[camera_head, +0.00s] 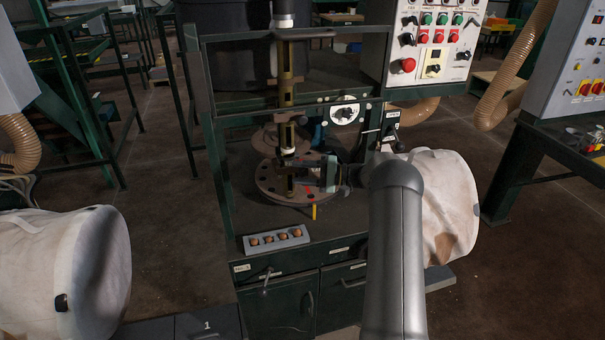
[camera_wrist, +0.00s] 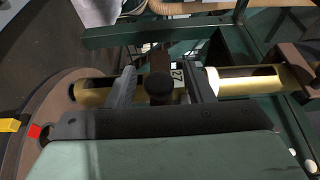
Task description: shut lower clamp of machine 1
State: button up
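The machine (camera_head: 220,150) is a dark green frame with a vertical brass column (camera_head: 287,95) above a round brown disc (camera_head: 268,192). A brown block with a dark round knob (camera_wrist: 160,88), apparently the lower clamp, sits at the brass tube in the wrist view. A label marked 27 is beside it. Whether the clamp is open or shut I cannot tell. My gripper (camera_head: 306,164) is at the lower column, just above the disc. In the wrist view my gripper (camera_wrist: 158,72) has its fingers apart, one each side of the knob, with visible gaps. The gripper partly hides the lower column.
A grey tray (camera_head: 277,240) with several small brown items lies on the machine's front ledge. A dial (camera_head: 344,113) and a control panel (camera_head: 430,40) are behind and right. Green frame bars surround the column.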

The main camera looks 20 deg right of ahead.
jog(key=shift+d, duration=0.15)
jog(key=b+v, duration=0.3)
jog(key=v, duration=1.4)
jog(key=shift+s, duration=0.2)
